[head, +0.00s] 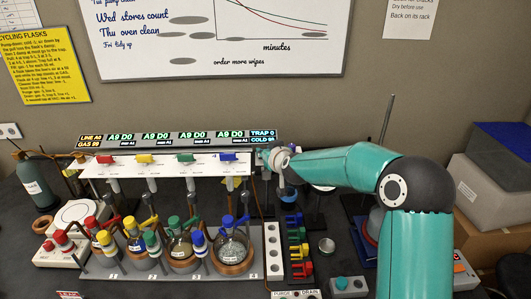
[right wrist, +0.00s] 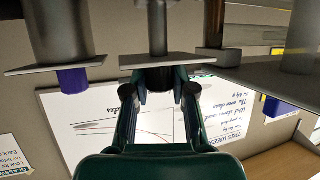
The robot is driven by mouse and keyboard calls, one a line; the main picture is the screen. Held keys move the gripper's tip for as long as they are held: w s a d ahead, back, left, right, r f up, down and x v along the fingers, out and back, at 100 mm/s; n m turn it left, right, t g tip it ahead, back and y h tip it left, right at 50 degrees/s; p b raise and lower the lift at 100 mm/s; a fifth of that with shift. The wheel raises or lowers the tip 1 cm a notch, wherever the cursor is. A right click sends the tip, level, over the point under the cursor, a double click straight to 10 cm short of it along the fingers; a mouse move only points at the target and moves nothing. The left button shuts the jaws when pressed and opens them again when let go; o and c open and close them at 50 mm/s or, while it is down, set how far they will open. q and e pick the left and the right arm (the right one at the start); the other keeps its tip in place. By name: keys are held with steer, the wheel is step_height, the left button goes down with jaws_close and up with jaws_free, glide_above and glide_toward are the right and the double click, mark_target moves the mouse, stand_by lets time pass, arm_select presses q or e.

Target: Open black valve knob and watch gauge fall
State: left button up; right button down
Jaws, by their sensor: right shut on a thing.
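My right gripper (head: 268,160) is at the right end of the white valve rack, with its arm coming in from the right. In the right wrist view, my right gripper (right wrist: 160,92) is shut on the black valve knob (right wrist: 160,78), which sits under a grey plate and stem. The knob is hidden in the head view. A lit readout strip (head: 180,139) above the rack shows several "A9 D0" fields, with "LINE" and "GAS" at its left and "TRAP 0" at its right. I cannot single out a dial gauge. My left gripper is not in view.
The white rack (head: 140,171) carries red, yellow, green and blue knobs. Below it stand several flasks with coloured tops (head: 232,249). Blue knobs (right wrist: 73,79) flank the black one in the wrist view.

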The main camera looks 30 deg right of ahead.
steer(key=shift+a+m+g+h, duration=0.15)
steer(key=shift+m+g+h, duration=0.15)
steer(key=shift+m+h, duration=0.3)
steer(key=shift+w+m+g+h+p, duration=0.1)
steer(key=shift+m+g+h+p, duration=0.5)
steer(key=shift+m+h, duration=0.45)
steer(key=shift+m+g+h, duration=0.7)
steer(key=shift+m+h, duration=0.45)
steer(key=shift+h, duration=0.1)
steer(key=c, duration=1.2)
jaws_free()
step_height(320, 180, up, 10)
steer(key=shift+f, duration=0.1)
